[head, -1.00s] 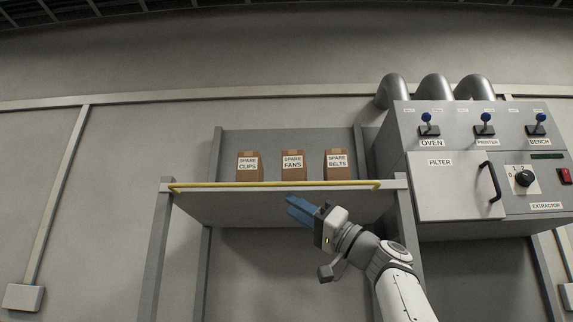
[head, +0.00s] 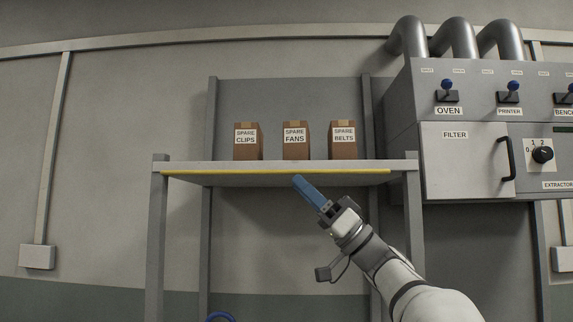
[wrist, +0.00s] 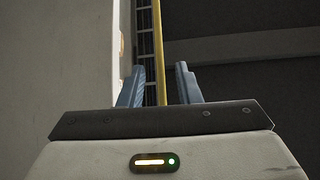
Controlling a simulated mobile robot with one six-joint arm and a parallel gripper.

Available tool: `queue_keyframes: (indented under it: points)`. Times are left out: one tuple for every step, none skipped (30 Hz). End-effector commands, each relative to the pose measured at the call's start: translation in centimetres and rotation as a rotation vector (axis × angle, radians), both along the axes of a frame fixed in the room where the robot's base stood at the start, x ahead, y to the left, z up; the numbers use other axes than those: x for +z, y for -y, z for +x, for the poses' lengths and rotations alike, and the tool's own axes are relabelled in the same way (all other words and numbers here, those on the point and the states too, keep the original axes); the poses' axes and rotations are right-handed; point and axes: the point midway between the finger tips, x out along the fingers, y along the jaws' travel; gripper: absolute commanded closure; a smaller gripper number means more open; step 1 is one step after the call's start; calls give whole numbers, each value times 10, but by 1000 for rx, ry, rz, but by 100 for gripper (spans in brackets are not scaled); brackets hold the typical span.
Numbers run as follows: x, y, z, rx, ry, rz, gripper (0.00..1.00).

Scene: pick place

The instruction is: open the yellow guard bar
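The yellow guard bar (head: 230,171) is a thin rod running along the lower front edge of the grey shelf (head: 280,165). My gripper (head: 298,181) has blue fingers pointing up and left, its tips just below the bar in the head view. In the wrist view, the fingers of my gripper (wrist: 157,68) stand apart, and the bar (wrist: 160,45) shows in the gap between them. I see no finger pressed on it. Whether the bar lies fully between the fingers or just beyond their tips, I cannot tell.
Three brown boxes, spare clips (head: 247,142), spare fans (head: 296,141) and spare belts (head: 343,141), stand on the shelf behind the bar. A grey control cabinet (head: 466,160) with levers and a knob is at the right. The shelf's upright posts flank my arm.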

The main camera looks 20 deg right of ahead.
Motion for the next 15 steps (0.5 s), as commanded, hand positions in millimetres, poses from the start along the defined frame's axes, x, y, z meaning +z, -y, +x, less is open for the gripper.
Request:
queue_keyframes:
  points:
    - [9,-7,3,4,0,-1,69]
    - [13,-10,4,4,0,-1,69]
    - [17,-14,6,3,0,-1,69]
    - [20,-17,7,4,0,-1,69]
    - [23,-20,9,4,-1,0,69]
    - [27,-23,11,3,-2,0,69]
    - [29,-25,11,3,0,-1,69]
    - [31,-27,12,4,-1,0,69]
    - [33,-29,13,3,-2,0,69]
    - [34,-31,14,2,-2,0,69]
    - [34,-31,15,2,-3,0,69]
    - [35,-32,15,2,-3,0,69]
    - [36,-33,15,2,-3,0,69]
    - [36,-33,15,1,-2,0,69]
    - [36,-33,15,1,-2,0,69]
